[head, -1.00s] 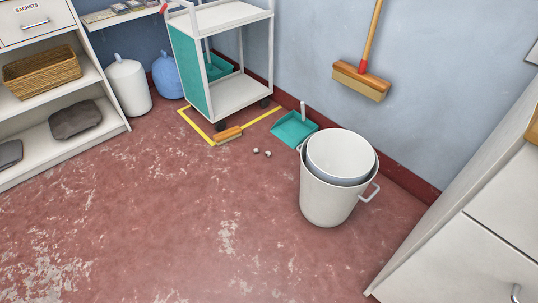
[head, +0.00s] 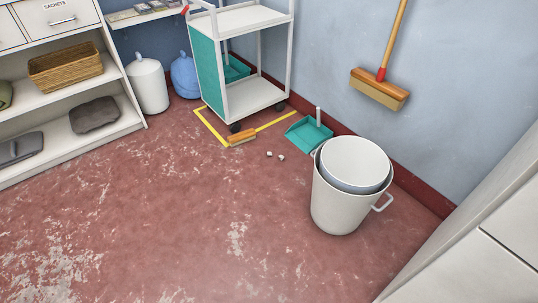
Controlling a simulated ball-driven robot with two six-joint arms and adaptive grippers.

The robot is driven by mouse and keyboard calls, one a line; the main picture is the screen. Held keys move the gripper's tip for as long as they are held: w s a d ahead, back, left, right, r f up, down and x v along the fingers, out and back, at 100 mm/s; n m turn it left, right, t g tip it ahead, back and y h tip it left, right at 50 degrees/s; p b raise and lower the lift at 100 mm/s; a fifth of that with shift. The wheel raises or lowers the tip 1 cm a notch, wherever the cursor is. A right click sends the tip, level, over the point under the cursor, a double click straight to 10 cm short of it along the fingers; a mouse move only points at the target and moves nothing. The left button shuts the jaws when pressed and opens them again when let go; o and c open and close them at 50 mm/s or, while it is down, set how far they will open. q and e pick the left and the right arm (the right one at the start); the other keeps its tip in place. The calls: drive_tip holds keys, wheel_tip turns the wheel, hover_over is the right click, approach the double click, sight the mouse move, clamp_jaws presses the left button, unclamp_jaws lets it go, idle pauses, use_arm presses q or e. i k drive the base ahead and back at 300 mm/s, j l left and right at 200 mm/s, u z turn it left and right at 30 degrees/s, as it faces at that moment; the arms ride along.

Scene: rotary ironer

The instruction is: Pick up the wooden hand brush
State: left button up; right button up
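The wooden hand brush (head: 242,137) lies on the red floor at the front of the white and teal trolley, by the corner of the yellow floor marking. It has an orange-brown wooden back and pale bristles. A larger wooden broom (head: 379,89) with a long handle and red socket is up against the blue wall, to the right. Neither of my grippers shows in the head view.
The trolley (head: 252,98) stands behind the brush. A teal dustpan (head: 308,134) lies to its right, with small pale bits (head: 275,155) on the floor between. White nested buckets (head: 342,203) stand further right. Shelves (head: 118,126) line the left. The floor in front is clear.

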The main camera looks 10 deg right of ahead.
sight(249, 134)
drive_tip(key=i+j+z, duration=0.25)
drive_tip(key=i, duration=0.45)
drive_tip(key=i+j+z, duration=0.25)
drive_tip(key=i+j, duration=0.25)
drive_tip(key=i, duration=0.2)
drive_tip(key=i+j+z, duration=0.25)
drive_tip(key=i+j, duration=0.35)
drive_tip(key=i, duration=0.05)
